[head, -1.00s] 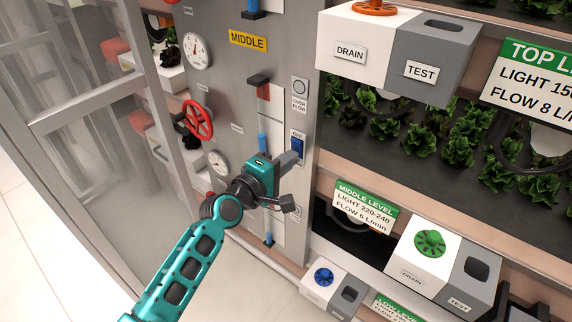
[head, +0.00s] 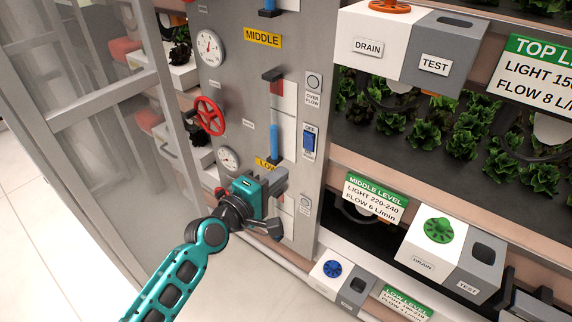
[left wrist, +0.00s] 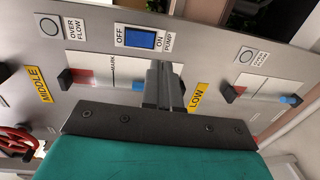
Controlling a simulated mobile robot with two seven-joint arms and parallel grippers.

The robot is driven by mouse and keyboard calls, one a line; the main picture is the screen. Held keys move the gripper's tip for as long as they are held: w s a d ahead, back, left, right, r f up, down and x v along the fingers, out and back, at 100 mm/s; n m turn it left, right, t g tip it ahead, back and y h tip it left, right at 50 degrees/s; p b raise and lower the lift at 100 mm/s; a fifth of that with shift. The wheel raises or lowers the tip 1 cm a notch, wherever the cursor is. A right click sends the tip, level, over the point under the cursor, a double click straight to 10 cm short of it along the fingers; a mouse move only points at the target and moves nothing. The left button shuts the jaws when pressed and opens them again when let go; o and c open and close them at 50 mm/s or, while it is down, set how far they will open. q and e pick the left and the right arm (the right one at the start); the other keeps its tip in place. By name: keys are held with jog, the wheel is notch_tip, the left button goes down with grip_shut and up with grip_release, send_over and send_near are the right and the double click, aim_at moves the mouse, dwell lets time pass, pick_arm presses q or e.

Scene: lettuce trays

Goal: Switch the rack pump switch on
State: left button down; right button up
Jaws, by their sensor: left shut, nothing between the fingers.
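The pump switch (head: 308,144) is a blue rocker on a white plate on the grey rack panel, below the overflow button. In the left wrist view the switch (left wrist: 139,39) sits between the words OFF and ON, with PUMP beside ON. I cannot tell which way the rocker is tipped. My left gripper (head: 281,176) is shut and empty, below and left of the switch and apart from it. Its fingers (left wrist: 165,78) point at the panel in the left wrist view, just below the plate's ON end. My right gripper is not in view.
Left of the switch are a blue level gauge (head: 274,143), a red valve wheel (head: 209,116) and dials. A yellow LOW label (head: 266,164) is partly hidden by my gripper. Right of the panel are lettuce shelves and a white-grey DRAIN/TEST box (head: 368,45) that juts out.

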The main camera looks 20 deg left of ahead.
pick_arm(q)
jog(key=shift+f+v, duration=0.2)
jog(key=shift+v, duration=0.7)
jog(key=shift+f+v, duration=0.2)
jog(key=shift+v, duration=0.75)
jog(key=shift+f+v, duration=0.2)
jog(key=shift+v, duration=0.7)
jog(key=s+f+m+g+y+p, duration=0.3)
jog(key=s+f+m+g, duration=0.2)
jog(key=s+f+m, duration=0.7)
jog(key=s+m, duration=0.2)
jog(key=m, duration=0.2)
jog(key=shift+s+d+m+y, duration=0.3)
jog(key=shift+s+y, duration=0.05)
jog(key=shift+y, duration=0.05)
jog(key=shift+f, duration=0.1)
